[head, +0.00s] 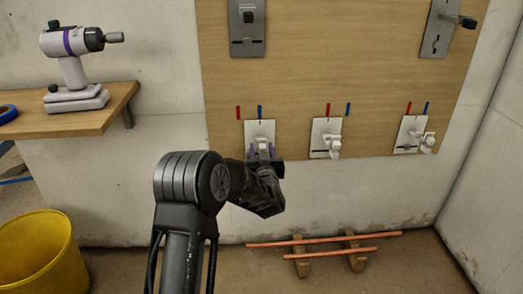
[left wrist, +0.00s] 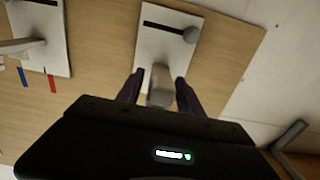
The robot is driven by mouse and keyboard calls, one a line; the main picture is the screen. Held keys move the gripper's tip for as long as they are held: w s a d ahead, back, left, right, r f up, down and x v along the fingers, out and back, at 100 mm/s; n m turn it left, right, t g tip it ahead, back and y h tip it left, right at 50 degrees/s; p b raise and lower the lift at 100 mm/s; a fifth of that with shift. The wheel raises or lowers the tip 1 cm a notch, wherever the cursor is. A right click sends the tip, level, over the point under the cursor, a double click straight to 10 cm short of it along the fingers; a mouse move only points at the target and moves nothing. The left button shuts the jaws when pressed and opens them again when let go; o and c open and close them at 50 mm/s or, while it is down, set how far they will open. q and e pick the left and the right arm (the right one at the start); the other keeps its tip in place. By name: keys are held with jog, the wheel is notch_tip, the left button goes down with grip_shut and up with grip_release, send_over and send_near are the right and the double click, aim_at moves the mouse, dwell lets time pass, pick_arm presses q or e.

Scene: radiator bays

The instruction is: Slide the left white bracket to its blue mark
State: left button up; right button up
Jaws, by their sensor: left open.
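The left white bracket (head: 259,130) is on the wooden board, its top tick roughly under the blue mark (head: 260,112). A red mark (head: 238,112) is to the left of it. My left gripper (head: 263,151) is at the bracket's lower part and hides its peg in the head view. In the left wrist view the bracket (left wrist: 150,48) shows a dark slot with a grey knob at one end. The open fingers of my left gripper (left wrist: 158,90) stand on either side of the pale peg (left wrist: 160,82). I cannot tell whether they touch it. My right gripper is out of view.
A middle bracket (head: 320,132) and a right bracket (head: 408,128) are on the same board (head: 340,60). Grey plates are above. A shelf (head: 115,106) with a drill-like tool is at left. A yellow bucket (head: 40,255) and copper pipes (head: 330,240) are below.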

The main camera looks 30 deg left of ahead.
pick_arm(q)
jog(key=p+v, duration=0.2)
jog(key=v, duration=0.5)
jog(key=shift+s+d, duration=0.25)
jog(key=shift+s, duration=0.05)
dwell(0.3)
